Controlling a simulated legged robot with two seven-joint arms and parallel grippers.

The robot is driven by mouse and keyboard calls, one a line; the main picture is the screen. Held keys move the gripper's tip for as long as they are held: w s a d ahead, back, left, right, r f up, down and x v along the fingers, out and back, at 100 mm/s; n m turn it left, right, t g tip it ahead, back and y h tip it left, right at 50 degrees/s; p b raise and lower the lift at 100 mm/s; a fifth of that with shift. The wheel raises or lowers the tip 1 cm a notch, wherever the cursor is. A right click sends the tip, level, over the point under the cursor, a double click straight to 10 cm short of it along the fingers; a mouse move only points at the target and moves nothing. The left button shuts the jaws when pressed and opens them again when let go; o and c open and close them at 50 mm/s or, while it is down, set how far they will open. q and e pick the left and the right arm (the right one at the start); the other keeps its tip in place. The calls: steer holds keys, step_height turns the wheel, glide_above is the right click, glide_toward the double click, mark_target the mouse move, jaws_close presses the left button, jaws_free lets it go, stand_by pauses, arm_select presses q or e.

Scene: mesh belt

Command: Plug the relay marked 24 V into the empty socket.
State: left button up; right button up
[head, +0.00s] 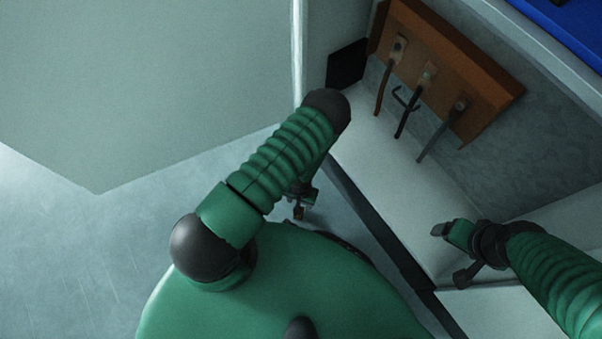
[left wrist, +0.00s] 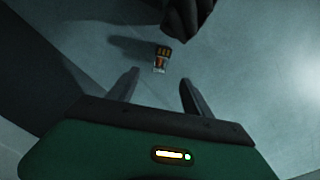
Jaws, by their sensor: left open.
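A small block with a pale label and several yellow-orange marks at one end lies on the grey surface in the left wrist view (left wrist: 161,60). It could be the relay, but its marking is too small to read. My left gripper (left wrist: 158,82) is open and empty, with the block ahead of its fingertips and apart from them. In the head view the left gripper (head: 300,200) is small and partly hidden under its own arm. My right gripper (head: 450,252) is at the right, its two fingers apart with nothing between them. I cannot make out an empty socket.
An orange-brown bar (head: 440,60) with three dark hanging leads is fixed inside an open cabinet (head: 560,165). A large pale door panel (head: 150,80) stands at the left. Something blue (head: 565,20) is at the top right. The grey floor (head: 80,250) at the lower left is clear.

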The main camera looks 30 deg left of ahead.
arm_select(q)
step_height(320, 180, down, 9)
steer(key=b, duration=0.4)
steer(key=f+b, duration=0.4)
steer(key=f, duration=0.1)
steer(key=shift+a, duration=0.2)
steer(key=shift+r, duration=0.1)
steer(key=shift+c, duration=0.2)
jaws_close()
